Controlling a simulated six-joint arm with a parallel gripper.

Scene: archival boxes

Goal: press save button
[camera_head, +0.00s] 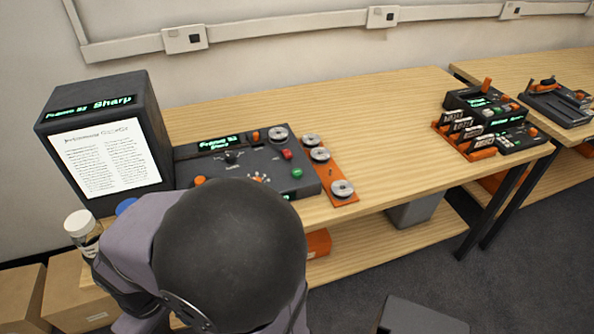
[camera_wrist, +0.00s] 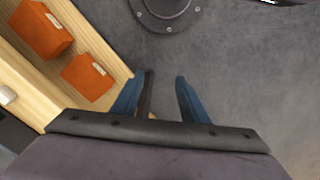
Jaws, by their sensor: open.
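A dark control console (camera_head: 222,171) stands on the wooden table, with a small lit green display, a black knob and several buttons. A red button (camera_head: 287,154) and a green button (camera_head: 297,173) sit on its right side, and an orange knob (camera_head: 199,180) at its left. No label is readable enough to tell which one is save. A dark reader (camera_head: 99,140) with a lit text page and the word "Sharp" stands left of the console. My gripper (camera_wrist: 164,84) is open and empty above the floor in the wrist view; my arm hides it in the head view.
An orange strip with metal reels (camera_head: 343,188) lies right of the console. A white-capped jar (camera_head: 80,226) stands at the table's left front. More devices (camera_head: 490,112) stand at the right. Orange boxes (camera_wrist: 88,77) sit on the lower shelf. The table middle is clear.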

